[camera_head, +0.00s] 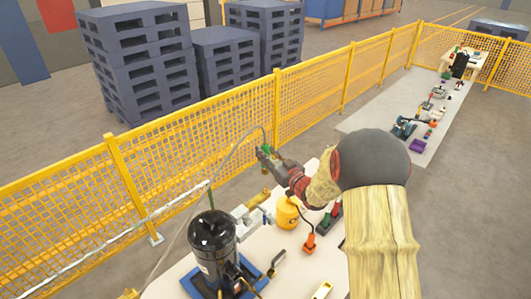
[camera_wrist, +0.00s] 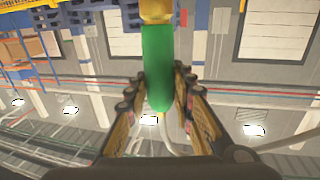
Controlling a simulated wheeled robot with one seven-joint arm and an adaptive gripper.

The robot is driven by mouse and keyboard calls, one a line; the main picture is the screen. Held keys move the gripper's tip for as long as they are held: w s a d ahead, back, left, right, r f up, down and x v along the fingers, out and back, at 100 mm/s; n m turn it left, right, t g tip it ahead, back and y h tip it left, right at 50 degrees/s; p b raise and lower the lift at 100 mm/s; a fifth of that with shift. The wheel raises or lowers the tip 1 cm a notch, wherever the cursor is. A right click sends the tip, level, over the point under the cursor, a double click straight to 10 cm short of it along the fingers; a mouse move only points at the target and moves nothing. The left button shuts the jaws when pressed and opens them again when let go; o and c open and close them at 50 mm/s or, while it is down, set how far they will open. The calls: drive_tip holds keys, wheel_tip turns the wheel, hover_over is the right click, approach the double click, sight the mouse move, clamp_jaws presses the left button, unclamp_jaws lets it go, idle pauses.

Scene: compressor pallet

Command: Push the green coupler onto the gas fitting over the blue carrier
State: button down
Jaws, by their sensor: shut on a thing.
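The green coupler (camera_head: 265,149) is held in the air in front of the yellow fence, at the end of a thin pale hose. In the wrist view the green coupler (camera_wrist: 157,65) stands between the two fingers, with a brass piece at its upper end and pale hose below. My gripper (camera_wrist: 159,78) is closed around it; in the head view my gripper (camera_head: 264,154) is up and right of the black compressor (camera_head: 212,240). The compressor stands on the blue carrier (camera_head: 196,285). I cannot make out the gas fitting clearly.
A pale table (camera_head: 290,262) holds a yellow canister (camera_head: 287,213), an orange-tipped tool (camera_head: 309,243) and other small parts. The pale hose loops over the compressor. The yellow mesh fence (camera_head: 220,120) runs behind, with stacked pallets (camera_head: 145,60) beyond it.

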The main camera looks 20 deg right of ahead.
sight(267, 173)
drive_tip(key=shift+s+b, duration=0.1)
drive_tip(key=shift+b, duration=0.25)
drive_tip(key=shift+f, duration=0.35)
wheel_tip(267, 173, down, 5)
drive_tip(key=b, duration=0.4)
drive_tip(key=shift+b, duration=0.4)
drive_tip(key=shift+b, duration=0.9)
idle(0.9)
drive_tip(key=shift+f+b, duration=1.85)
drive_tip(key=shift+f, duration=0.1)
drive_tip(key=c, duration=1.5)
unclamp_jaws()
drive_tip(key=shift+o, duration=0.2)
drive_tip(key=shift+s, duration=0.1)
